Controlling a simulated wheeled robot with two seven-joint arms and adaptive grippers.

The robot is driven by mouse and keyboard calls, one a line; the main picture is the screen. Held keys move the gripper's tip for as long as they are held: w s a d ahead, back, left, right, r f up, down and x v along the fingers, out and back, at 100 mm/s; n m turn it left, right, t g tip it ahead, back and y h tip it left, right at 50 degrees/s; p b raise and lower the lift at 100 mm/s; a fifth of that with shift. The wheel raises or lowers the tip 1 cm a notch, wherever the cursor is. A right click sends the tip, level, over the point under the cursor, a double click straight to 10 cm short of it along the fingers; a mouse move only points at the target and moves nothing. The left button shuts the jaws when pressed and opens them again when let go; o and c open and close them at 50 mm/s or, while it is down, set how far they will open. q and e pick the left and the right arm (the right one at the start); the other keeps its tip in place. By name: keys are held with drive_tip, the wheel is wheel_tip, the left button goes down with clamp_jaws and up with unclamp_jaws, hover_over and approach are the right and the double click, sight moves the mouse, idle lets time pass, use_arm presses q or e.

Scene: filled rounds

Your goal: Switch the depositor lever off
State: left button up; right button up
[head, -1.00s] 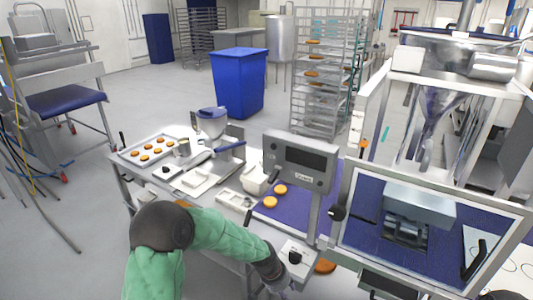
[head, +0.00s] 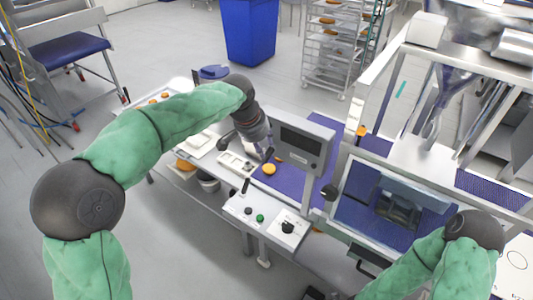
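A small black lever (head: 245,186) stands up at the left end of a pale control panel (head: 262,218) on the front of the line; I cannot tell its on or off setting. The panel also carries a black button, a green button (head: 260,218) and a black rotary knob (head: 288,227). My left gripper (head: 252,148) hangs above and behind the lever, apart from it, over the pale trays. Its fingers are dark and small, so their opening is unclear. My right forearm (head: 410,268) runs out of the bottom edge, with its gripper out of view.
A grey display box (head: 300,147) stands right of my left gripper. A purple belt (head: 290,186) carries an orange round (head: 269,169). A framed guard window (head: 385,213) stands at the right.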

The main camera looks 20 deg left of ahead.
sight(268, 156)
use_arm(q)
drive_tip(key=x, duration=0.7)
drive_tip(key=shift+f, duration=0.1)
clamp_jaws()
